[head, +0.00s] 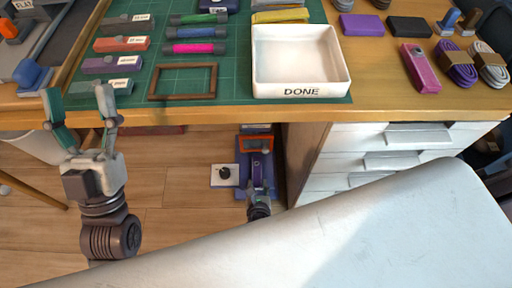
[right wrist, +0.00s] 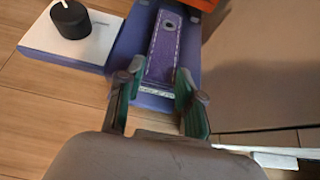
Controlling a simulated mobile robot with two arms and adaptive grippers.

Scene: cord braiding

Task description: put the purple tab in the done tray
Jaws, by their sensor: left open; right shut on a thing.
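The purple tab (right wrist: 163,48), a stitched strip with a hole near its far end, lies over a blue base; it also shows in the head view (head: 257,172), below the table edge. My right gripper (right wrist: 160,80) is shut on its near end, one finger on each side; in the head view the gripper (head: 260,197) is small and partly hidden. The white done tray (head: 268,88), marked DONE, stands on the table's green mat near the front edge and looks empty. My left gripper (head: 77,108) is open and empty at the table's left front edge.
An orange part (head: 256,144) sits at the blue base's far end, with a white box with a black knob (head: 224,174) beside it. White drawers (head: 375,150) stand to the right. A wooden frame (head: 183,81) and labelled strips (head: 122,44) lie left of the tray.

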